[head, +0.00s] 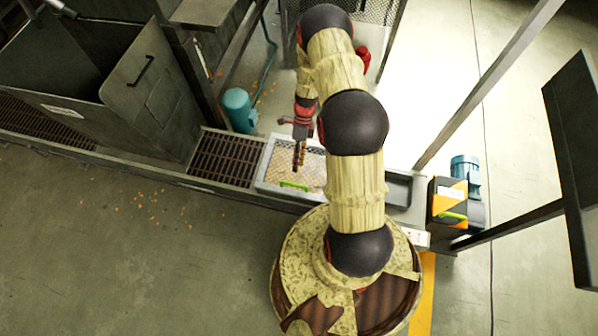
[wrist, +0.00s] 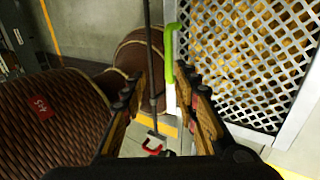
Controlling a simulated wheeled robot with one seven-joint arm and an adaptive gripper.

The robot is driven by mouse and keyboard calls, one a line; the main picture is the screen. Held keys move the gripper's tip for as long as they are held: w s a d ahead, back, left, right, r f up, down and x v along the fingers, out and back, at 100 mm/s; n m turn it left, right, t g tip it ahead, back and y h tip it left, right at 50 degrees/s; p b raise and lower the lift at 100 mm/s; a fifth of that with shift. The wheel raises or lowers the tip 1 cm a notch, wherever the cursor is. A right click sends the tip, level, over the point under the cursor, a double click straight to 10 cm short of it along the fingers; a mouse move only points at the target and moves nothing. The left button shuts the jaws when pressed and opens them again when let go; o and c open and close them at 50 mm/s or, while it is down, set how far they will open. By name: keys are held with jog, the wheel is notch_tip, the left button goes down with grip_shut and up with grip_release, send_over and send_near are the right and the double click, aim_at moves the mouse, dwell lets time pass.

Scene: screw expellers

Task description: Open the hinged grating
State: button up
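The hinged grating is a mesh panel in a pale frame (head: 262,178), lying flat over a yellowish mass in the head view. In the wrist view the grating (wrist: 251,125) fills the right side. Its green handle (head: 293,185) is on the edge nearest my base; in the wrist view the handle (wrist: 169,55) shows between and beyond my fingers. My gripper (head: 299,166) points down above the grating, its fingers close together from this angle. In the wrist view my gripper (wrist: 163,92) is open with a clear gap. Contact with the handle cannot be told.
A brown slatted floor grate (head: 224,158) lies left of the grating. A grey metal bin (head: 150,90) and a teal motor (head: 239,110) stand further left and behind. A yellow-black box (head: 447,203) and a blue motor (head: 465,170) stand right.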

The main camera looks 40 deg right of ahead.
jog(key=shift+s+a+f+t+h+b, duration=0.15)
jog(key=shift+s+a+f+h+b, duration=0.15)
jog(key=shift+f, duration=0.25)
jog(key=shift+s+a+f+t+h+b, duration=0.1)
jog(key=shift+s+a+f+t+h, duration=0.1)
jog(key=shift+a+f, duration=0.25)
jog(key=shift+d, duration=0.1)
